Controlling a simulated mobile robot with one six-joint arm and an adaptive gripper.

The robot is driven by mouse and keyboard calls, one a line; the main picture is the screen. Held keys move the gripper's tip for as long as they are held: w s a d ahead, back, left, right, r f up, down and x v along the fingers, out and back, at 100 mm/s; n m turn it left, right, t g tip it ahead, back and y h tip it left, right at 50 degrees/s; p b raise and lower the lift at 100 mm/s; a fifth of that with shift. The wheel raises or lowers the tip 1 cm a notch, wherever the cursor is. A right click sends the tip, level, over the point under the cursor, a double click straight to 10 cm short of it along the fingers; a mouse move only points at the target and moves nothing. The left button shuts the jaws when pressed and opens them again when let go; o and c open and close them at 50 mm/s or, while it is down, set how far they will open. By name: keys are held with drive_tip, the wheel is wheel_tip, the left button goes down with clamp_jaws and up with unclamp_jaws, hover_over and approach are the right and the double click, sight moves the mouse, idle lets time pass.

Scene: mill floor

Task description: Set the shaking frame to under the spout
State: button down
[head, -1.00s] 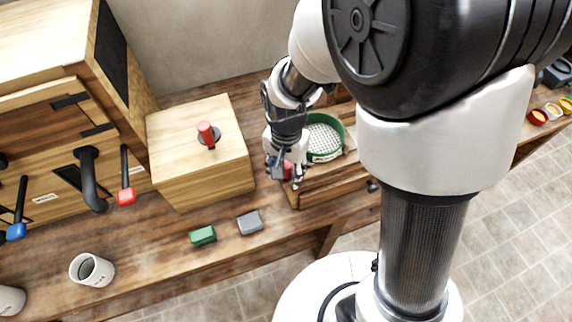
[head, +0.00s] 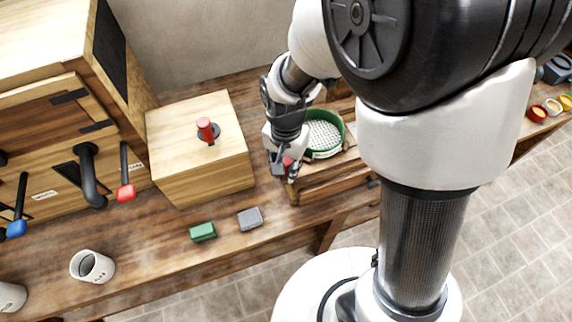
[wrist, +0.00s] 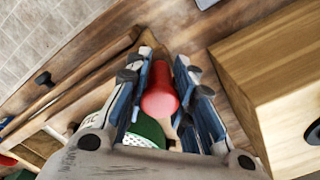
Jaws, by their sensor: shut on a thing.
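The shaking frame (head: 322,172) is a low wooden frame right of the middle of the bench in the head view. A green-rimmed sieve (head: 343,142) with a pale mesh sits on it, partly hidden by my arm. My gripper (head: 286,170) is at the frame's left end. In the wrist view my gripper (wrist: 163,100) has its fingers on both sides of a red handle (wrist: 160,92) and is shut on it. The green rim (wrist: 146,130) shows behind the fingers. A dark curved spout (head: 88,178) hangs from the wooden cabinet at the left.
A wooden box (head: 195,165) with a red knob (head: 207,131) stands between spout and frame. Green (head: 203,231) and grey (head: 249,218) blocks lie before it. A white mug (head: 92,266) stands front left. Red (head: 126,190) and blue (head: 17,226) levers hang on the cabinet.

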sight(344, 155)
drive_tip(key=shift+d, duration=0.1)
drive_tip(key=w+d, duration=0.1)
drive_tip(key=d, duration=0.4)
drive_tip(key=w+d+p, duration=0.1)
drive_tip(key=w+d, duration=0.1)
drive_tip(key=d, duration=0.3)
drive_tip(key=w+d+p, duration=0.1)
drive_tip(key=d, duration=0.4)
drive_tip(key=shift+w+d, duration=0.25)
drive_tip(key=shift+w, duration=0.05)
drive_tip(key=c, duration=1.4)
unclamp_jaws()
drive_tip(key=shift+d, duration=0.15)
drive_tip(key=shift+r, duration=0.1)
drive_tip(key=shift+r, duration=0.2)
wheel_tip(344, 155, up, 12)
drive_tip(key=shift+f, duration=0.25)
